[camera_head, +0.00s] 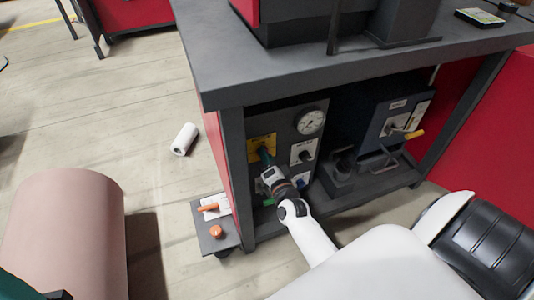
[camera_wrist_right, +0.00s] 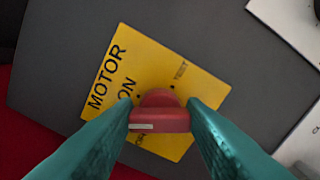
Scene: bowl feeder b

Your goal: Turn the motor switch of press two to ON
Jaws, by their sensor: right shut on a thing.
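The yellow motor plate (camera_head: 259,146) is on the dark panel under the bench. In the right wrist view the plate (camera_wrist_right: 195,88) reads MOTOR, ON and TEST; another label is partly hidden. The red switch knob (camera_wrist_right: 160,113) sits on the plate. My right gripper (camera_head: 264,157) reaches in under the bench top. Its teal fingers (camera_wrist_right: 160,120) are shut on the knob from both sides. The knob's white mark points left in the wrist view, below the word ON; I cannot tell which setting it marks. A teal piece, probably my left gripper, shows at the lower left of the head view.
The bench top (camera_head: 310,75) overhangs the panel. A pressure gauge (camera_head: 310,122) and a dark unit with a yellow-tipped lever (camera_head: 414,134) are close by. A small grey stand with an orange knob (camera_head: 216,231) is left of the bench. A white roll (camera_head: 184,139) lies on the floor.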

